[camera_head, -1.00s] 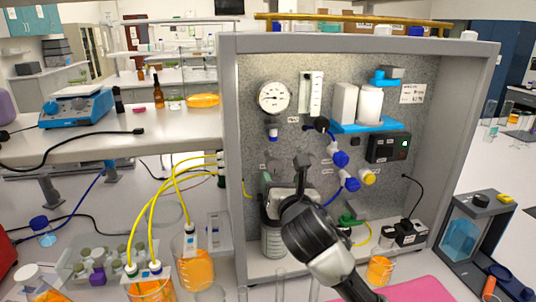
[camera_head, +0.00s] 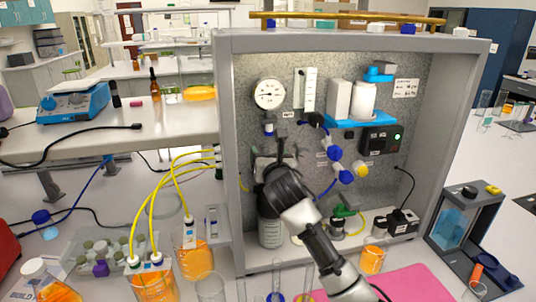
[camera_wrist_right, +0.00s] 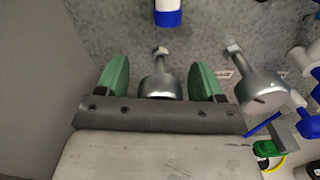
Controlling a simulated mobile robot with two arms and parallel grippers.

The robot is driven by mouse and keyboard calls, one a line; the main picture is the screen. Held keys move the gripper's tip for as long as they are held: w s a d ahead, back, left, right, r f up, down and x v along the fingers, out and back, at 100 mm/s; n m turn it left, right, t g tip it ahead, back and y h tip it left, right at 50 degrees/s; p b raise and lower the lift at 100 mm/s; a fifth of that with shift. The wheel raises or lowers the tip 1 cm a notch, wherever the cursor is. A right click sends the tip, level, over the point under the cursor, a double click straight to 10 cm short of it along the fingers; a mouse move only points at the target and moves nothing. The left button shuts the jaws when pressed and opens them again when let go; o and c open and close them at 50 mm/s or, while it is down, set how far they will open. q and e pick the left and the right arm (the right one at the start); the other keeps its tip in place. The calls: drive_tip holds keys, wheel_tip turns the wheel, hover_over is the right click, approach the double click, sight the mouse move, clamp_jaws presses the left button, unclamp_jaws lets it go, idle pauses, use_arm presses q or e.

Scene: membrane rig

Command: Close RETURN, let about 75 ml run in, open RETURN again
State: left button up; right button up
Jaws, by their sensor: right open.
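My right gripper (camera_head: 281,152) is up at the panel of the grey rig (camera_head: 228,120), below the gauge (camera_head: 269,94). In the right wrist view its two green fingers (camera_wrist_right: 160,72) are apart, one on each side of a metal valve knob (camera_wrist_right: 159,86). I see no clear contact between fingers and knob. A second metal knob (camera_wrist_right: 261,90) is just right of the right finger. The labels are too small to read, so I cannot tell which knob is RETURN. A beaker of orange liquid (camera_head: 153,286) has yellow tubes in it. My left gripper is not in view.
Another beaker of orange liquid (camera_head: 192,259) stands beside it. Blue fittings (camera_head: 342,173) and a yellow fitting (camera_head: 361,170) are right of my right gripper. A small beaker (camera_head: 373,259) stands at the rig's front edge by a pink mat (camera_head: 415,285).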

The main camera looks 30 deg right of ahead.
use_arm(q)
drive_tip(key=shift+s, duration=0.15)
use_arm(e)
drive_tip(key=shift+c, duration=0.3)
drive_tip(key=c, duration=0.9)
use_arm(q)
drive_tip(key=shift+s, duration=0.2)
